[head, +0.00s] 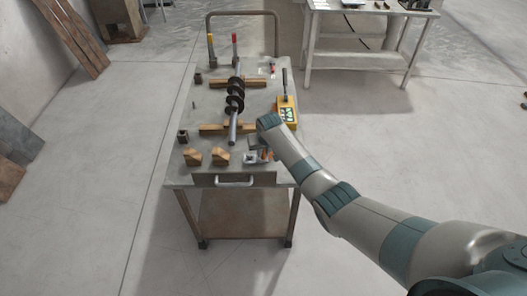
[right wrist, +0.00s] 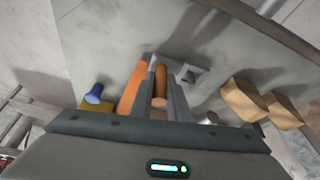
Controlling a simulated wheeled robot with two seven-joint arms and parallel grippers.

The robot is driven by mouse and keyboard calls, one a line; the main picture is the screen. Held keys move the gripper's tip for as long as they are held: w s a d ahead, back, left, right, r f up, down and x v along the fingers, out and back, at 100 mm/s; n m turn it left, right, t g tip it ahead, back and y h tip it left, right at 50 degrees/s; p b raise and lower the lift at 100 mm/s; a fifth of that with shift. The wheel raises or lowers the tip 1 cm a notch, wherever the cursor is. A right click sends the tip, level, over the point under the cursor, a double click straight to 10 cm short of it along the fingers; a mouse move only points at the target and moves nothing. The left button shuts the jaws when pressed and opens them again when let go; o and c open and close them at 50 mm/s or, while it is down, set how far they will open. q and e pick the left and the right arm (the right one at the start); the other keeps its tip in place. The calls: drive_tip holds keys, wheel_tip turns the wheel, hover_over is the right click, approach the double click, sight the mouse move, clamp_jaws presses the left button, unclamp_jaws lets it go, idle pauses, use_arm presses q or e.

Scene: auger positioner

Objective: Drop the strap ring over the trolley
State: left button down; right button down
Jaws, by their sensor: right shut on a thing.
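The trolley (head: 206,172) is a grey-topped cart in the middle of the head view, with a raised push handle at its far end. It also fills much of the right wrist view (right wrist: 100,45). My right gripper (head: 258,153) is low over the trolley's near right part. In the right wrist view, its narrow fingers (right wrist: 161,95) are shut on an orange piece, apparently the strap ring (right wrist: 160,78). Another orange length (right wrist: 133,88) shows left of the fingers. I cannot make out a full ring shape. My left gripper is not in view.
A dark auger (head: 235,98) lies lengthwise on wooden supports (head: 212,129). A yellow device (head: 288,111) stands at the right edge. Two wooden wedges (head: 192,157) (head: 220,157) sit near the front. A side table (head: 358,59) stands behind right. The floor around the trolley is clear.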

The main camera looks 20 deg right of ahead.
drive_tip(key=shift+f+b, duration=0.35)
drive_tip(key=shift+f, duration=0.2)
drive_tip(key=c, duration=1.6)
unclamp_jaws()
drive_tip(key=shift+r, duration=0.1)
drive_tip(key=shift+v, duration=0.75)
drive_tip(key=b+v, duration=0.1)
drive_tip(key=v, duration=1.4)
drive_tip(key=shift+s+r, duration=0.2)
drive_tip(key=shift+r, duration=0.15)
